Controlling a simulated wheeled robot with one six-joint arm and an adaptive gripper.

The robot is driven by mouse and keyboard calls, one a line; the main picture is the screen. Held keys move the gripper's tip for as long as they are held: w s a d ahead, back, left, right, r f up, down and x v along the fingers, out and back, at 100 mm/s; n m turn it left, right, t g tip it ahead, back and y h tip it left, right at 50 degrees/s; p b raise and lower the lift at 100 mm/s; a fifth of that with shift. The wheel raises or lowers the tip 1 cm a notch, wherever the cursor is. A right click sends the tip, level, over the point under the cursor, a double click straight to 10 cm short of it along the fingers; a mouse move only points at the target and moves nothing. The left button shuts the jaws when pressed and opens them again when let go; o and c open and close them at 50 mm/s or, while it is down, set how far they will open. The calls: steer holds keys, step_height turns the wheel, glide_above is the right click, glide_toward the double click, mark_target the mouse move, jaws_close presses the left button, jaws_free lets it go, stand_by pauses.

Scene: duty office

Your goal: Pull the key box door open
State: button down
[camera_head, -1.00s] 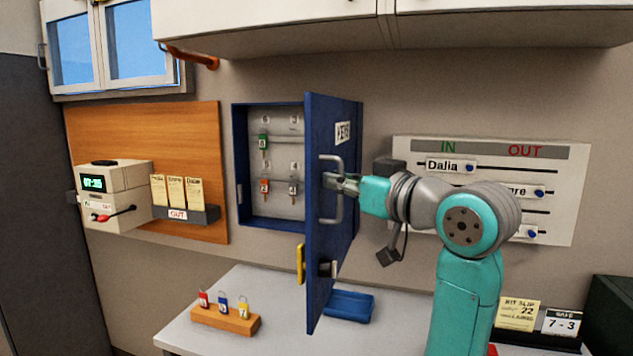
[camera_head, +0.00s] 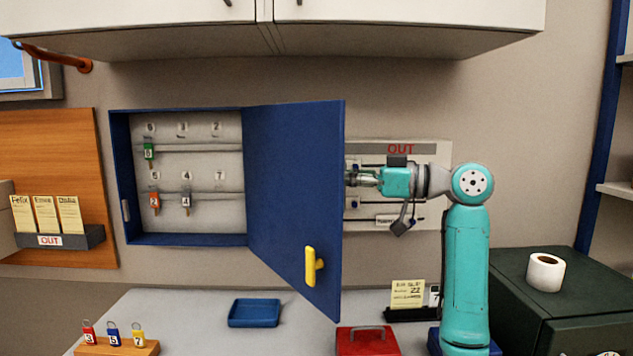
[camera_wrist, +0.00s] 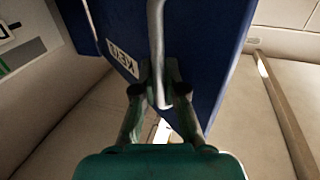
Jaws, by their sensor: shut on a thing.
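The blue key box (camera_head: 120,185) on the wall stands open, with its door (camera_head: 290,180) swung out on the right side. The door's plain inner face shows, with a yellow turn knob (camera_head: 313,265) low near its free edge. My gripper (camera_head: 352,178) is partly hidden behind the door, on its outer side. In the wrist view the gripper (camera_wrist: 163,88) is shut on the pale metal door handle (camera_wrist: 155,35), near the KEYS label (camera_wrist: 123,59). Inside the box hang a green-tagged key (camera_head: 149,151), an orange-tagged key (camera_head: 155,201) and a grey-tagged key (camera_head: 186,199).
Below on the desk (camera_head: 200,320) are a blue tray (camera_head: 254,313), a red box (camera_head: 367,341) and a wooden block (camera_head: 117,347) with padlocks. White cabinets (camera_head: 330,40) hang above. A dark green cabinet (camera_head: 540,300) with a paper roll (camera_head: 545,272) stands at right.

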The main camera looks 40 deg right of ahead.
steer(key=shift+w+d, duration=0.15)
steer(key=shift+d, duration=0.65)
steer(key=shift+w+d, duration=0.1)
steer(key=shift+d, duration=0.7)
steer(key=c, duration=1.2)
jaws_free()
steer(key=v, duration=1.2)
